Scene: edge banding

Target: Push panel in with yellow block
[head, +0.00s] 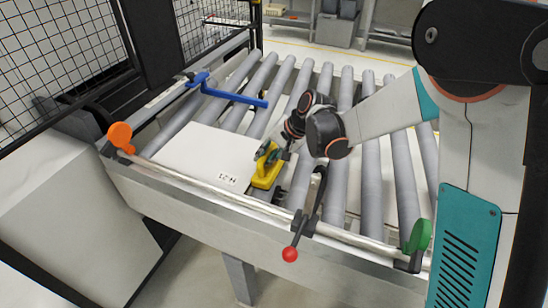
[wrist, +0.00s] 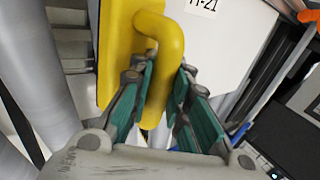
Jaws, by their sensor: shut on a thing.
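The white panel (head: 205,156) lies flat on the roller conveyor, with a small printed label near its front right corner. The panel also shows in the wrist view (wrist: 225,50), label at the top. The yellow block (head: 266,172) stands at the panel's right edge and seems to touch it. In the wrist view the yellow block (wrist: 118,55) has a curved yellow handle. My gripper (wrist: 160,105) is shut on that handle, with teal finger pads on both sides. In the head view my gripper (head: 275,150) is partly hidden by my arm.
A blue bar (head: 235,95) crosses above the rollers behind the panel. An orange knob (head: 120,135), a red-tipped lever (head: 290,254) and a green knob (head: 418,236) stand along the front rail. A black mesh fence (head: 60,50) is at left.

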